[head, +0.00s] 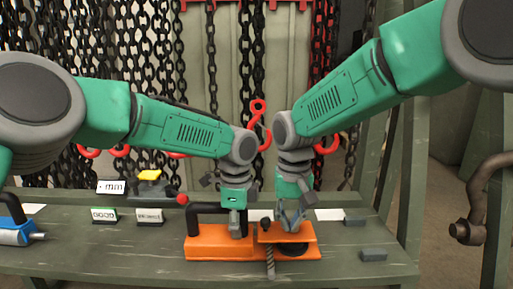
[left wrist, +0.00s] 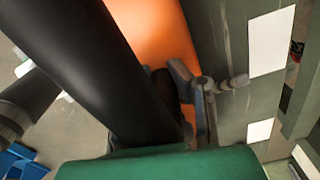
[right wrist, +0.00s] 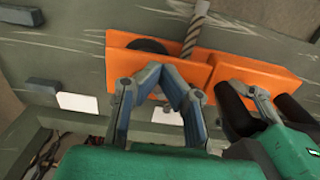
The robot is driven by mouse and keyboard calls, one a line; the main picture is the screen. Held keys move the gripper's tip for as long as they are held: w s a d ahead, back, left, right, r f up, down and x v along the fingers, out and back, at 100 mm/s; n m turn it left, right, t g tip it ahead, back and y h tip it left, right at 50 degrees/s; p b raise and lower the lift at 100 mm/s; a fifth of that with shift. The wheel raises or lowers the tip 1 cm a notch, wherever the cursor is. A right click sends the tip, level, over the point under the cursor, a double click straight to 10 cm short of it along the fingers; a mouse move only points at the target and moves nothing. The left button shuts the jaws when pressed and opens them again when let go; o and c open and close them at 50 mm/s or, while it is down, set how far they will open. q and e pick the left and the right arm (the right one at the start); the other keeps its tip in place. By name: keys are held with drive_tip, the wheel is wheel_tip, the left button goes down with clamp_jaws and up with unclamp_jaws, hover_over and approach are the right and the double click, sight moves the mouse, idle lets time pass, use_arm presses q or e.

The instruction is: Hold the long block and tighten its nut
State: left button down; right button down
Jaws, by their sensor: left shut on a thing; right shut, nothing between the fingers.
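A long orange block (head: 212,250) with a black handle (head: 207,208) lies on the green bench. My left gripper (head: 236,232) is shut at the handle's right leg; the exact contact is hidden. It also shows in the left wrist view (left wrist: 205,90) beside the black handle (left wrist: 95,60). A raised orange plate (head: 300,237) sits at the block's right end, with a threaded rod (head: 268,262) in front and a dark round part (head: 293,250) below. My right gripper (head: 292,225) is shut and empty above the plate (right wrist: 120,47). I cannot make out the nut clearly.
A blue tool (head: 15,232) lies at the left. Small labels (head: 104,215) and a stand with a yellow top (head: 149,176) are behind it. Small dark blocks (head: 373,255) lie at the right. Chains and red hooks (head: 258,110) hang behind the bench.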

use_arm(q)
drive_tip(key=shift+r, duration=0.15)
use_arm(e)
wheel_tip(320, 180, up, 6)
drive_tip(key=shift+s+a, duration=0.15)
drive_tip(key=shift+s, duration=0.2)
idle(0.4)
use_arm(q)
drive_tip(key=c, duration=1.4)
unclamp_jaws()
use_arm(e)
drive_tip(key=shift+r, duration=0.1)
